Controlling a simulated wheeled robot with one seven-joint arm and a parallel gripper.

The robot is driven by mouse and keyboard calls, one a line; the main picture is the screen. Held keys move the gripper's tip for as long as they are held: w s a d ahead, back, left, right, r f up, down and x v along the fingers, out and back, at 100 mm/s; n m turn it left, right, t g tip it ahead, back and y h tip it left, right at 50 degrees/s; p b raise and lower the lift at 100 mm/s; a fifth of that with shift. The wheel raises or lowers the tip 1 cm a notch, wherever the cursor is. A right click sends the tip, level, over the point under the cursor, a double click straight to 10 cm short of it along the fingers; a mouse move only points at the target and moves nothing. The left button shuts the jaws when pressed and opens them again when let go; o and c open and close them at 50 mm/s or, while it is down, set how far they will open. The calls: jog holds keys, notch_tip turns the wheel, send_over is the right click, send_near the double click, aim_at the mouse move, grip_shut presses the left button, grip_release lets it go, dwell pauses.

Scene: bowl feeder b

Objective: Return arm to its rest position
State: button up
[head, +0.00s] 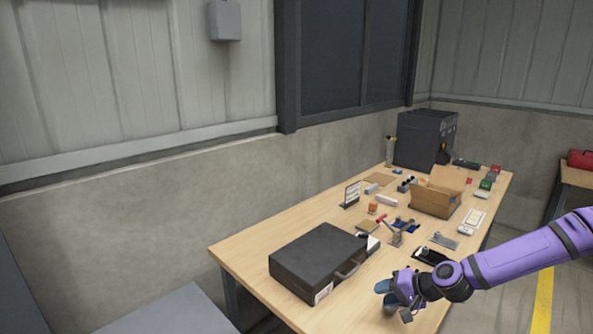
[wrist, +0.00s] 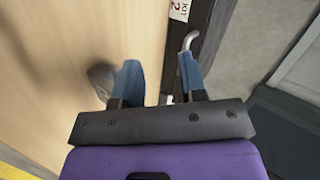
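My purple arm reaches in from the right in the head view. My gripper (head: 387,294) is above the front edge of the table, just right of the black case. In the wrist view its two blue fingers (wrist: 160,78) are apart, with nothing seen between them. The black case (head: 318,258) lies closed on the table, with a handle and a white label on its front side. In the wrist view a labelled dark side and a grey handle (wrist: 191,40) show near the right finger; whether they touch cannot be told.
The wooden table (head: 245,250) holds a cardboard box (head: 436,198), a dark cabinet (head: 425,138), a small sign (head: 352,194) and several small parts. A red case (head: 580,160) stands on another table at right. The concrete wall is behind.

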jog(key=s+d+r+n+g+h, duration=0.1)
jog(key=s+d+r+n+h, duration=0.2)
jog(key=r, duration=0.4)
jog(key=s+d+r+g+h, duration=0.1)
jog(key=s+r+h, duration=0.25)
jog(key=r, duration=0.35)
jog(key=s+d+r+n+g+h, duration=0.1)
jog(key=s+d+r+n+h, duration=0.1)
jog(key=s+r+h, duration=0.3)
jog(key=s+r+t+y, duration=0.2)
jog(key=s+r, duration=1.6)
jog(key=r, duration=0.1)
jog(key=shift+s+a+r+t, duration=0.15)
jog(key=shift+s+r+t, duration=0.15)
jog(key=shift+s+r, duration=0.1)
jog(key=shift+y, duration=0.25)
